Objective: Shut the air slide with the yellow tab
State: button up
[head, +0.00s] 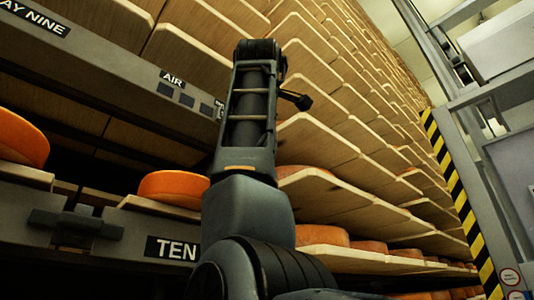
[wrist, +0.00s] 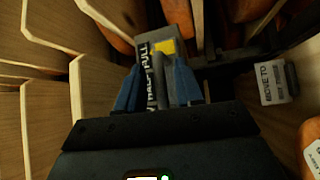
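The yellow tab (wrist: 166,47) shows in the wrist view, just beyond my fingertips, on a grey part (wrist: 170,18). A grey upright peg (wrist: 158,82) stands between the two blue fingers of my gripper (wrist: 157,78), closer to the right finger. The fingers are apart, with a gap on the left side of the peg. Whether the right finger touches the peg, I cannot tell. In the head view my arm hides the gripper and the tab. An AIR sign (head: 172,78) shows left of my arm.
Wooden shelves (head: 325,140) with orange cheese wheels (head: 172,187) surround the work area; shelf boards (wrist: 45,110) stand close left of the gripper. A striped yellow-black post (head: 460,200) stands farther right in the head view.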

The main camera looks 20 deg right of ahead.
jog(key=shift+w+d+r, duration=0.1)
jog(key=shift+w+d, duration=0.15)
jog(key=shift+w, duration=0.2)
grip_shut()
dwell(0.4)
